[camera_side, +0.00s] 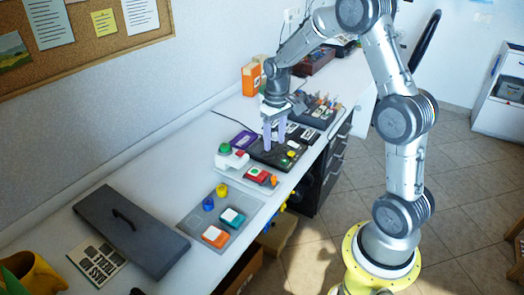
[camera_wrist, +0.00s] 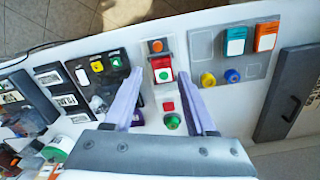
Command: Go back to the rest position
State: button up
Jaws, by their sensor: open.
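My gripper (camera_side: 275,141) hangs over the long white bench, with its two lavender fingers pointing down near the black panel (camera_side: 262,154). In the wrist view the fingers of my gripper (camera_wrist: 160,76) are spread apart, with nothing held between them. A box with a red square and a green button (camera_wrist: 162,75) shows between and beyond the fingertips. A round green knob (camera_wrist: 172,122) shows near the right finger. My fingers look raised above the bench, but the exact gap is hard to tell.
A grey plate (camera_side: 188,222) carries blue and yellow knobs and teal and orange blocks. A dark grey lid with a handle (camera_side: 135,232) lies farther left. An orange box (camera_side: 252,78) and a tool rack (camera_side: 318,112) stand beyond my gripper. A corkboard wall borders the bench.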

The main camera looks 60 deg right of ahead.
jog(key=s+a+r+n+t, duration=0.1)
jog(key=s+a+r+t, duration=0.1)
jog(key=s+a+r, duration=0.5)
jog(key=a+r+n+t, duration=0.2)
jog(key=a+r, duration=0.3)
jog(key=r, duration=0.5)
jog(key=s+a+f+t, duration=0.1)
jog(key=s+a, duration=0.3)
jog(key=s, duration=1)
jog(key=shift+s+a+f, duration=0.2)
jog(key=shift+s+f, duration=0.05)
jog(key=shift+f, duration=0.3)
